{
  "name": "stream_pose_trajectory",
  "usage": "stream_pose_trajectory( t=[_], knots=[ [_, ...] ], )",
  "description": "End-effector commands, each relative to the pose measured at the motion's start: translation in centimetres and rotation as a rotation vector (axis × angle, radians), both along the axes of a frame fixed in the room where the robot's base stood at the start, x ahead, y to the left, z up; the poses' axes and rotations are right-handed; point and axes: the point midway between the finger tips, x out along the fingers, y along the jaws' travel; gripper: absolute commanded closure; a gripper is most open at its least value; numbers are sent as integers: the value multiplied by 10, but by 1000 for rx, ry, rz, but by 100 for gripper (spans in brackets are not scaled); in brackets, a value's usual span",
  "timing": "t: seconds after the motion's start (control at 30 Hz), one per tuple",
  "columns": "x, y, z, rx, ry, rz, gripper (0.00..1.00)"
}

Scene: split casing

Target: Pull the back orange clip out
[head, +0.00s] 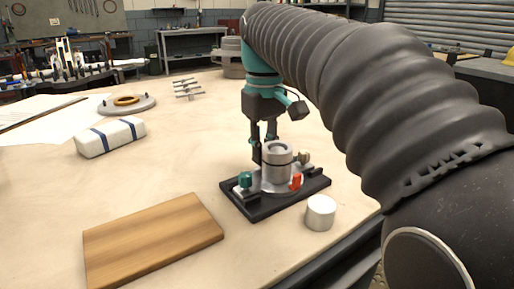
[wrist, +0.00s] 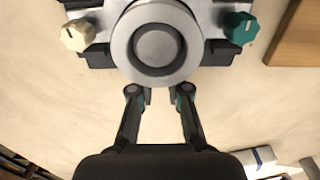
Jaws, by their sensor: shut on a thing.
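The grey metal casing (head: 277,165) stands upright on a dark base plate (head: 254,207); its round top also fills the upper middle of the wrist view (wrist: 188,45). One orange clip (head: 296,181) shows on its front side. My gripper (head: 262,155) points down behind the casing, and its two fingers (wrist: 158,94) are close against the casing's back edge. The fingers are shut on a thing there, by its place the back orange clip. That clip itself is hidden in both views.
A teal knob (head: 245,180) and a beige knob (head: 303,157) flank the casing. A white cylinder (head: 320,212) stands at front right, near the table edge. A wooden board (head: 153,240) lies at front left. A white strapped block (head: 110,137) is farther left. The table between is clear.

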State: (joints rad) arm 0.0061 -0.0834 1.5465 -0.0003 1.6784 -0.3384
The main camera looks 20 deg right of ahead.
Motion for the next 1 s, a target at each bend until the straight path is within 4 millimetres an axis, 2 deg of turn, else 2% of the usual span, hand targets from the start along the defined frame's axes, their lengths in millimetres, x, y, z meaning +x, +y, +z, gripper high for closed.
stream_pose_trajectory(
  t=[0.43,0.47,0.53,0.87,1.0],
  knots=[
    [9,6,0,2,-5,1,100],
    [9,6,0,2,-5,1,77],
    [9,5,0,1,-4,1,59],
    [8,5,1,1,-2,0,58],
    [8,5,11,0,-3,0,58]
  ],
)
